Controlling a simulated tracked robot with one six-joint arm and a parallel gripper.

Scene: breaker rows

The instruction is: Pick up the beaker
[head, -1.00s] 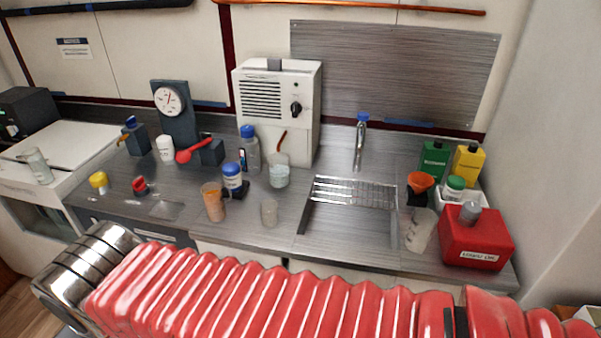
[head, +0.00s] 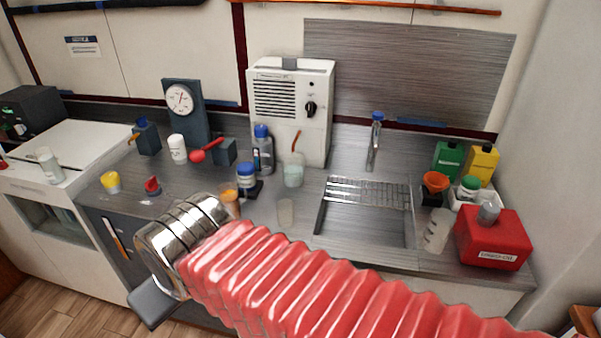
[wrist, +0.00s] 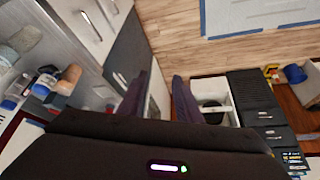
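Several clear vessels stand on the grey counter, and I cannot tell which one the task means. A glass beaker with pale contents (head: 293,174) stands in front of the white machine. A vessel with orange-brown contents (head: 230,203) is partly hidden behind my arm. My gripper (wrist: 161,76) shows two dark fingers apart with nothing between them, over the floor and cabinet fronts. Its fingertips are hidden in the head view. It is away from all these vessels.
A blue-capped bottle (head: 263,150) and a blue-lidded jar (head: 246,178) crowd the beakers. The sink (head: 365,232) with a rack lies to the right. A red box (head: 492,238) and tilted glassware (head: 437,230) stand beyond it. Clear counter (head: 185,190) lies left of the jar.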

